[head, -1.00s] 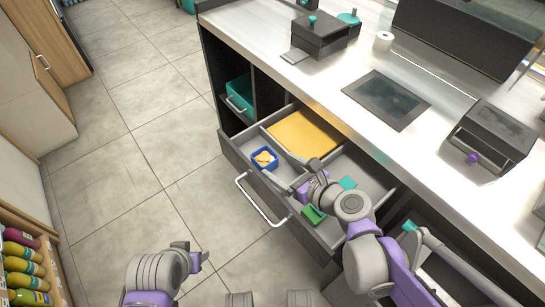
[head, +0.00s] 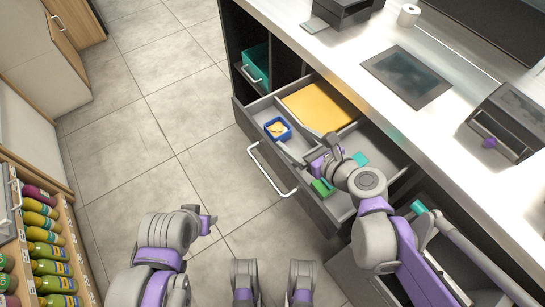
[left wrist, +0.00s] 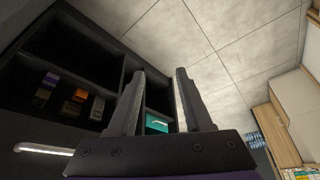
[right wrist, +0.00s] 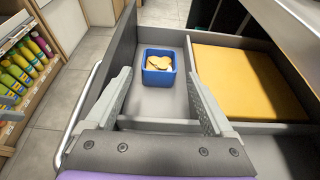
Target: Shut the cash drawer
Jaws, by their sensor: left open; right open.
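The cash drawer (head: 285,206) stands pulled out from the counter, its silver bar handle (head: 270,172) on the outer front. Inside are a blue tray with yellow pieces (head: 277,128), a yellow-orange pad (head: 320,107) and green items (head: 323,187). My right gripper (head: 308,152) is over the drawer, open and empty. In the right wrist view its fingers (right wrist: 162,100) point toward the blue tray (right wrist: 159,67), with the handle (right wrist: 78,115) to their left. My left gripper is over the floor, away from the drawer; the left wrist view shows its fingers (left wrist: 160,100) open and empty.
The white counter (head: 360,50) carries a dark flat panel (head: 407,76) and a dark box with a purple knob (head: 508,122). A shelf of bottles (head: 45,235) stands at the left. The tiled floor (head: 165,110) between is clear.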

